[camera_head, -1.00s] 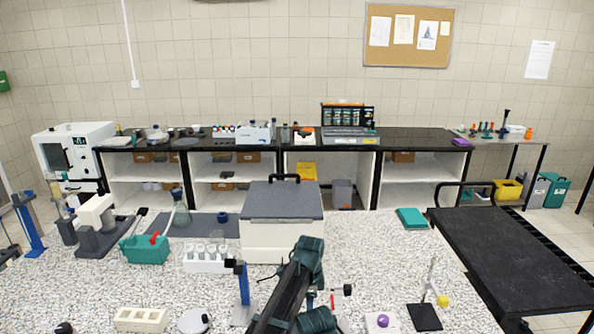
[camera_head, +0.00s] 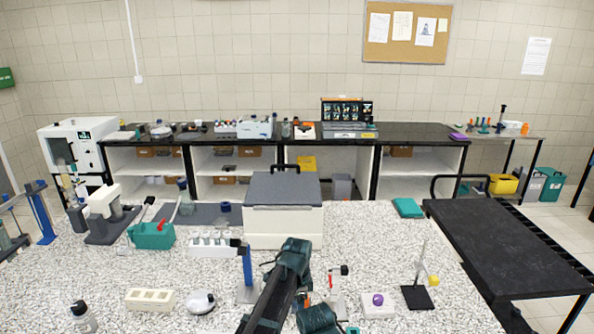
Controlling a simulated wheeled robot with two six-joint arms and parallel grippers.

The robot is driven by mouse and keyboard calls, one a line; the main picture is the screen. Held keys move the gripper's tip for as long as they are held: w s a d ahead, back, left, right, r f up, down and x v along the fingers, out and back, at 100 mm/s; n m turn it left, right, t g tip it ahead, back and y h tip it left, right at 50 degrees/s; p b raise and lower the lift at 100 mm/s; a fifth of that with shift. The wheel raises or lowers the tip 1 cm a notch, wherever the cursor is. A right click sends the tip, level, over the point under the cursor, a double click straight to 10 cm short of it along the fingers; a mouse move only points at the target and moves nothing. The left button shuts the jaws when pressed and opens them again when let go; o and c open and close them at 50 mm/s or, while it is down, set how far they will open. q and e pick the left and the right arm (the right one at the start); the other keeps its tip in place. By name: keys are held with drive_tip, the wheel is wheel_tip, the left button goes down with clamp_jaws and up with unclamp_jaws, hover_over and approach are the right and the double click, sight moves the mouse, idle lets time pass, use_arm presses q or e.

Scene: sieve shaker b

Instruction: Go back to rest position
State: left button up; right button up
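One of my arms, dark with teal joints, rises from the bottom middle of the head view over the speckled bench (camera_head: 190,270). Its gripper cannot be made out, and I cannot tell which arm it is. No other arm shows clearly. A white box with a dark grey lid and black handle (camera_head: 283,225) stands just beyond the arm, apart from it as far as I can see.
A teal basket (camera_head: 152,236), a white rack with vials (camera_head: 208,246), a cream block (camera_head: 151,299) and a blue stand (camera_head: 247,268) are left of the arm. A small stand with a yellow knob (camera_head: 418,296) is right. A black cart (camera_head: 500,245) stands beyond the bench's right edge.

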use_arm(q)
drive_tip(key=s+a+n, duration=1.5)
drive_tip(key=s+a, duration=0.2)
drive_tip(key=s+d+f+m+b, duration=0.1)
drive_tip(key=d+f+b, duration=0.2)
drive_tip(key=s+d+f+m+b, duration=0.1)
drive_tip(key=s+d+f+b, duration=0.1)
drive_tip(key=d+f+b, duration=0.1)
drive_tip(key=s+d+f+m+y+b, duration=0.1)
drive_tip(key=s+d+f+b, duration=0.1)
drive_tip(key=d+f+b, duration=0.1)
drive_tip(key=shift+s+d, duration=0.25)
drive_tip(key=shift+d, duration=0.55)
use_arm(e)
wheel_tip(320, 180, down, 9)
drive_tip(key=shift+s+f, duration=0.1)
drive_tip(key=shift+s, duration=0.05)
